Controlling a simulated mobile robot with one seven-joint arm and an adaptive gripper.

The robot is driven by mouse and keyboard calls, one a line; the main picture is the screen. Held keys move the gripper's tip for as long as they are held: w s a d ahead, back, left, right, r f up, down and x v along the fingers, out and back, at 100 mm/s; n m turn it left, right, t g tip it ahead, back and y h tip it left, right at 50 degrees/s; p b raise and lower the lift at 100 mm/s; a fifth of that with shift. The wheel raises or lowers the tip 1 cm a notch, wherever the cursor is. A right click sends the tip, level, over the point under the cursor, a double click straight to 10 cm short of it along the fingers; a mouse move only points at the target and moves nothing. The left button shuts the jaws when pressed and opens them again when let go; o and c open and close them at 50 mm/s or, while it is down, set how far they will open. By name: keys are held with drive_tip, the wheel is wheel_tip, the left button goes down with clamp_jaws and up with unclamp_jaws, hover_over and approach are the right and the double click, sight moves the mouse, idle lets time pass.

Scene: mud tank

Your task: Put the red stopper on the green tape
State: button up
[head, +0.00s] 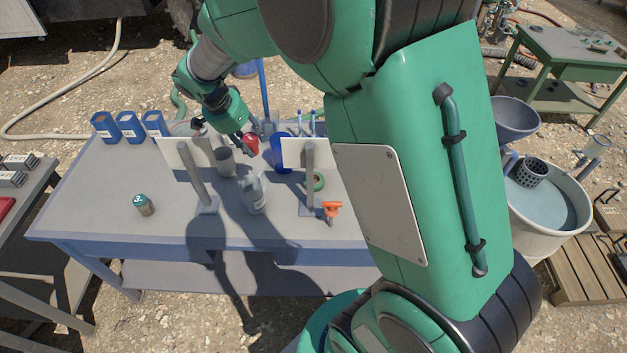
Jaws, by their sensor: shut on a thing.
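My gripper (244,136) is above the back part of the blue-grey table and is shut on the red stopper (251,145). The stopper is small in the head view, and the fingertips are hard to make out. The green tape (319,181) is a ring on the table, to the right of and nearer than my gripper. It stands just behind a grey post, which partly hides it. The stopper is apart from the tape.
Two upright posts with white plates (305,153) rise from the table (110,205) between gripper and front edge. A grey cup (225,161), a clear bottle (253,194), a blue container (281,152) and an orange piece (331,209) stand nearby. Blue boxes (130,127) line the back left.

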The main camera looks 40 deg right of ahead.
drive_tip(key=s+d+m+g, duration=0.2)
drive_tip(key=s+d+m, duration=0.2)
drive_tip(key=d, duration=0.7)
drive_tip(key=m+g, duration=0.1)
drive_tip(key=m, duration=0.4)
hover_over(321, 180)
wheel_tip(321, 180, down, 10)
drive_tip(key=shift+f+y+b, duration=0.3)
drive_tip(key=shift+f+b, duration=0.1)
drive_tip(key=shift+f, duration=0.05)
drive_tip(key=shift+f+b, duration=0.65)
drive_tip(key=shift+f, duration=2.5)
drive_tip(key=shift+f, duration=0.1)
drive_tip(key=shift+f+b, duration=0.4)
drive_tip(key=shift+f, duration=1.35)
drive_tip(key=shift+f, duration=0.15)
